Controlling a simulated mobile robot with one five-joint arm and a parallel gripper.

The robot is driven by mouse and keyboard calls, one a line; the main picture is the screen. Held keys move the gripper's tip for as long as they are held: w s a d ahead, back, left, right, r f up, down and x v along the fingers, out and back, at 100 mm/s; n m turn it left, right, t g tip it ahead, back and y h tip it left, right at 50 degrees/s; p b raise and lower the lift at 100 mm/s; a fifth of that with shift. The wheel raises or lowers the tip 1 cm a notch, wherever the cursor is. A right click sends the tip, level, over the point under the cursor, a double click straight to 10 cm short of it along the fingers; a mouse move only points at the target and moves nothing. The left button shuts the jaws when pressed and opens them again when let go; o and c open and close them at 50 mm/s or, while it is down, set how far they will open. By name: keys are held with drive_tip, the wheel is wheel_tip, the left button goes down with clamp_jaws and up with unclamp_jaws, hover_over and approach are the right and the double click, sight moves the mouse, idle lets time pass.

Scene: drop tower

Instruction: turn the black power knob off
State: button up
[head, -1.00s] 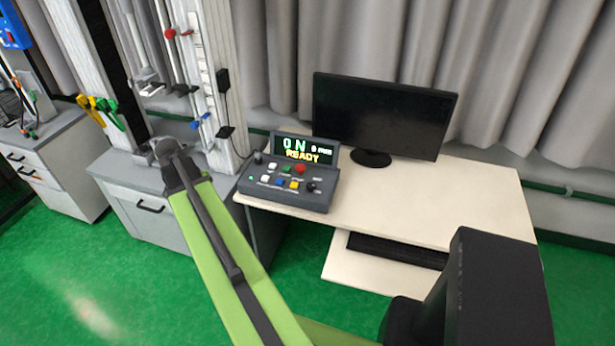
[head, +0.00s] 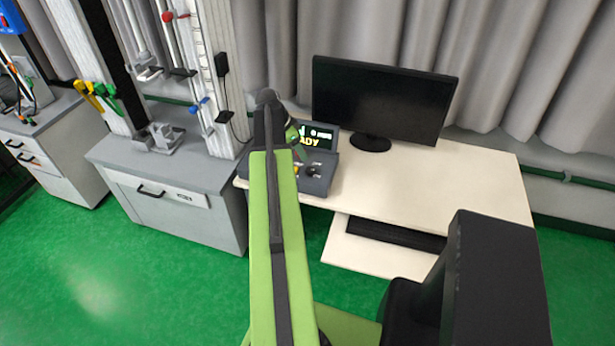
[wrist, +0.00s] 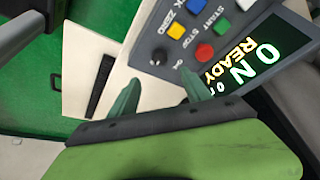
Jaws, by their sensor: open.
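The black power knob (wrist: 158,56) is on the sloped grey control box (wrist: 180,15), beside a small "ON" label in the wrist view. It also shows in the head view (head: 312,171) near the box's front right. The box's display (wrist: 245,65) reads "ON" and "READY". My gripper (wrist: 161,88) is open and empty, its two green fingertips apart. In the wrist view the knob appears beyond the gap between them; I see no contact. In the head view my gripper (head: 298,147) is above the box, and my arm hides the box's left part.
Red (wrist: 204,52), green (wrist: 221,27), yellow (wrist: 176,32) and other buttons sit close to the knob. A black monitor (head: 382,100) stands on the cream desk (head: 440,190), right of the box. The desk's right part is clear. A metal column stands at left.

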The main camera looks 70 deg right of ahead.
sight(311, 169)
drive_tip(key=b+x, duration=0.9)
drive_tip(key=x, duration=0.3)
drive_tip(key=shift+w+a, duration=0.15)
drive_tip(key=shift+s+f+b, duration=0.2)
drive_tip(key=shift+f+b, duration=0.15)
drive_tip(key=shift+b, duration=0.2)
drive_tip(key=shift+r, duration=0.1)
